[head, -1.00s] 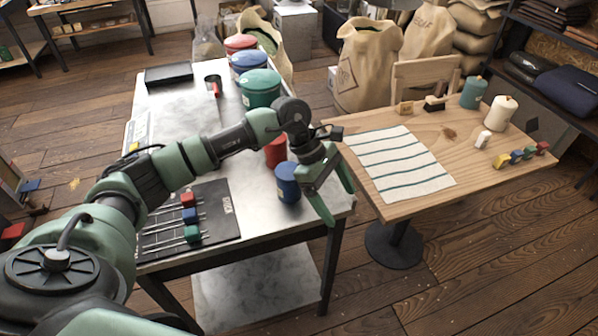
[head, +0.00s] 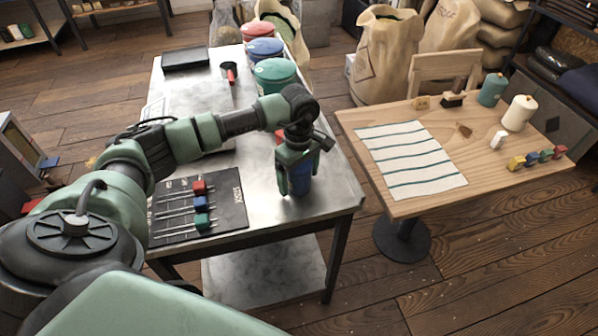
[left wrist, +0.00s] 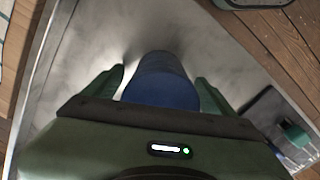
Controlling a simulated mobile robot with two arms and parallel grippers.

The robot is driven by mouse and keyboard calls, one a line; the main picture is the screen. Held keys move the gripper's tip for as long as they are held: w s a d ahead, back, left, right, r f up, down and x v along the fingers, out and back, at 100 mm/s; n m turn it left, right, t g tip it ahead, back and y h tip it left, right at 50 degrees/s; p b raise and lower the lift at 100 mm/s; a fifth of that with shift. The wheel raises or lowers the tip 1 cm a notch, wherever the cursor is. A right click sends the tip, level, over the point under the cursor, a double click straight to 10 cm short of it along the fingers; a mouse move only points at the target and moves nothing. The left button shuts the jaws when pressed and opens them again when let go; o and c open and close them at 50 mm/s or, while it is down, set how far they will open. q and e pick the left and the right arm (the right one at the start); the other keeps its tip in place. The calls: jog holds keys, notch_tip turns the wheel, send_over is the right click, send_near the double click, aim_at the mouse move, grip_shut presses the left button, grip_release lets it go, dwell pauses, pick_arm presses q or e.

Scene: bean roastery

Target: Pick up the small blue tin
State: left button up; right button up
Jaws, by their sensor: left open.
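The small blue tin (head: 300,182) stands upright near the front right corner of the metal table (head: 262,215). My left gripper (head: 297,188) points down over it, with the fingers on either side and hiding part of it. In the left wrist view the tin (left wrist: 162,82) sits between the two green fingers of the open gripper (left wrist: 160,76). A narrow gap shows beside the fingers, and I cannot tell whether either touches. My right gripper is not in view.
A red tin (head: 279,138) stands just behind, partly hidden by my arm. Larger green (head: 275,78), blue (head: 264,50) and red (head: 257,28) tins line the far right edge. A black mat (head: 225,212) with tools and coloured blocks lies left. The wooden table (head: 480,185) stands right.

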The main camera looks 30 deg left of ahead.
pick_arm(q)
jog(key=c, duration=1.3)
jog(key=shift+c, duration=1.4)
jog(key=shift+r, duration=0.1)
